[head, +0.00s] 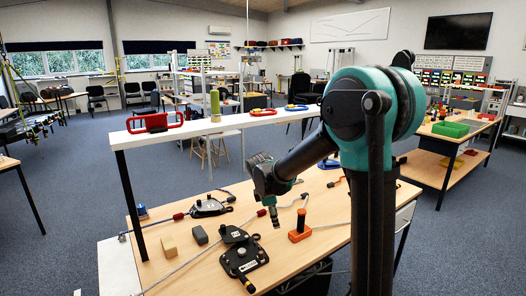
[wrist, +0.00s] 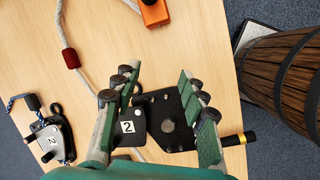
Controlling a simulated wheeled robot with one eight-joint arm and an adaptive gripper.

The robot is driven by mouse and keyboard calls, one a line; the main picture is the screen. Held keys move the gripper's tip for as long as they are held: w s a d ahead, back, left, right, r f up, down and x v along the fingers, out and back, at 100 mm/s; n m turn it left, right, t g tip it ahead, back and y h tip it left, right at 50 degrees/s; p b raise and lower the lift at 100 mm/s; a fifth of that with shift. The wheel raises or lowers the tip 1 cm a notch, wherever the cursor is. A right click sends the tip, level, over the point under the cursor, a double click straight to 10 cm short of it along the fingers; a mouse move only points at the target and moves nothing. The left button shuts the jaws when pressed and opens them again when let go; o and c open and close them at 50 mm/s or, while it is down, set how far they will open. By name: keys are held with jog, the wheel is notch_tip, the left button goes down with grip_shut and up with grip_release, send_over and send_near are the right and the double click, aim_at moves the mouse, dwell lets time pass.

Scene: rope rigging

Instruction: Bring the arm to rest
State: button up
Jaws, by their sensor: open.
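My arm reaches out over the wooden table (head: 330,200) in the head view, bent at the elbow. My gripper (head: 275,222) points down above the table top. In the wrist view my gripper (wrist: 165,92) has its two green-padded fingers spread wide apart. A black rigging device (head: 243,257) with a "2" label lies on the table; in the wrist view this device (wrist: 168,125) shows between and below the fingers. I see nothing held between the fingertips.
An orange block with a post (head: 300,232) stands to the right. A second metal device (head: 209,207), a tan block (head: 169,246), a grey block (head: 200,235) and ropes lie left. A raised white shelf (head: 215,124) crosses behind. A wooden barrel (wrist: 285,75) stands beyond the table edge.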

jog(key=s+d+f+m+y, duration=0.1)
jog(key=s+d+m, duration=0.3)
jog(key=s+m, duration=0.2)
jog(key=s+d+f+m+t, duration=0.1)
jog(key=s+d+f+m, duration=0.1)
jog(key=s+d+m, duration=0.3)
jog(key=s+d+f+m+y, duration=0.1)
jog(key=s+d+m, duration=0.4)
jog(key=s, duration=0.6)
jog(key=shift+s+d+f+m+t+y, duration=0.3)
jog(key=shift+f+m, duration=0.4)
jog(key=shift+m, duration=0.4)
